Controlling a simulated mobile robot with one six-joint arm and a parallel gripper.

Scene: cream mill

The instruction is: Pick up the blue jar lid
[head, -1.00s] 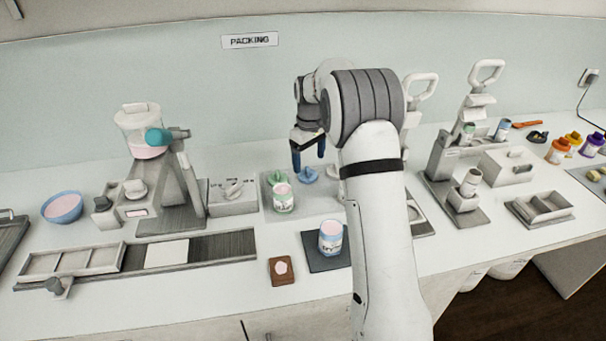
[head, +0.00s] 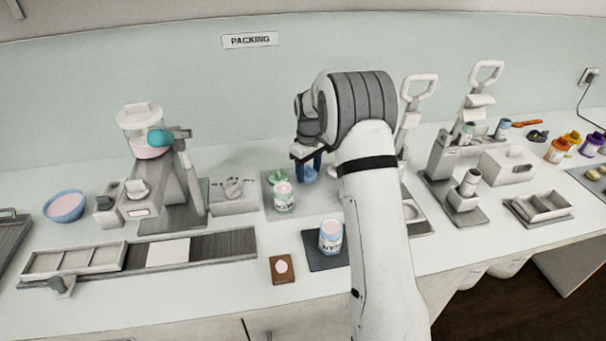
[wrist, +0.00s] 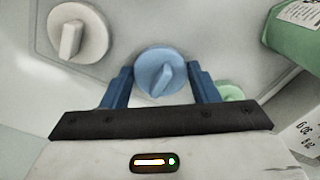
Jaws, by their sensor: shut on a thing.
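The blue jar lid (wrist: 158,72) is a round light-blue disc with a raised grip bar. In the wrist view it sits between the two blue fingers of my gripper (wrist: 160,88), which are shut on its sides. In the head view the blue lid (head: 309,174) shows at the fingertips of my gripper (head: 307,168), over the pale mat (head: 270,213). I cannot tell whether the lid still touches the mat.
A green-labelled jar (head: 283,197) and a green lid (head: 277,177) stand just left of my gripper. A white lid (wrist: 80,33) lies close by. A blue-labelled jar (head: 330,237) stands on a dark pad (head: 318,263) in front.

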